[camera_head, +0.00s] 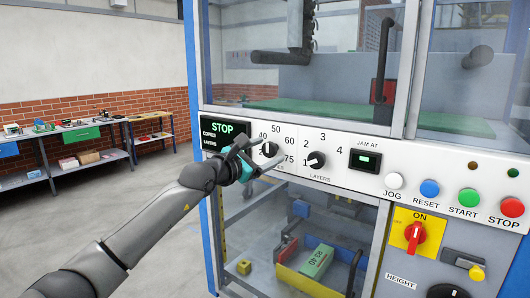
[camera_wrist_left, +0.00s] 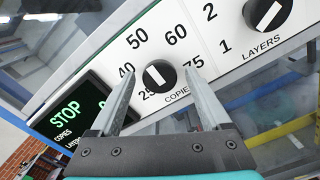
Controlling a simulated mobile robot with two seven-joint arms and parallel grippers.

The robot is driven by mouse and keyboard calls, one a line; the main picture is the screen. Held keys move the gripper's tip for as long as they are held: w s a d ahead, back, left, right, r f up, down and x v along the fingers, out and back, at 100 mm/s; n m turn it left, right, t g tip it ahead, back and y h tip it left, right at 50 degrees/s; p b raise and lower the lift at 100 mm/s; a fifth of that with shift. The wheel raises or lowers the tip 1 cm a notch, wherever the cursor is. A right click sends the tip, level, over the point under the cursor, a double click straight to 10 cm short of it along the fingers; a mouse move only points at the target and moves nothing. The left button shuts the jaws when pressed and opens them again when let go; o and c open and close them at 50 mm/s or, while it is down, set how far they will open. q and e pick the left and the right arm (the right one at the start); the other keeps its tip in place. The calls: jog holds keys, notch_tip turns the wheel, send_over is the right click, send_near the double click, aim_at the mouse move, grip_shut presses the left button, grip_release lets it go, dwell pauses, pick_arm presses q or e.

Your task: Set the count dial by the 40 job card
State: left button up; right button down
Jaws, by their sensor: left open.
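The count dial (camera_head: 270,149) is the black COPIES knob on the white panel, with 25, 40, 50, 60 and 75 around it. In the left wrist view the dial (camera_wrist_left: 159,76) has a white bar slanting from upper left to lower right; I cannot tell exactly which number it marks. My left gripper (camera_head: 267,150) is open at the dial, one finger on each side in the picture. The gap between fingers and knob is hard to judge. A green block (camera_head: 317,261) with lettering ending in 40 lies in the lower bay. My right gripper is out of view.
The LAYERS knob (camera_head: 316,160) is close to the right of the dial. A dark display (camera_head: 222,132) reading STOP is to its left. Farther right are push buttons (camera_head: 429,188) and a red ON switch (camera_head: 415,236). A workbench (camera_head: 67,131) stands far left.

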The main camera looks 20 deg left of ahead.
pick_arm(q)
jog(key=shift+c, duration=0.3)
grip_shut()
jog(key=shift+f+n, duration=0.1)
jog(key=shift+n, duration=1.2)
jog(key=shift+d+n+p, duration=0.1)
jog(key=shift+n+p, duration=0.65)
jog(key=shift+n, duration=0.15)
jog(key=n+p, duration=0.5)
jog(key=p, duration=0.1)
jog(key=shift+r, duration=0.2)
jog(key=shift+f+n+p, duration=0.2)
jog(key=shift+n+p, duration=1.1)
jog(key=shift+p, duration=0.1)
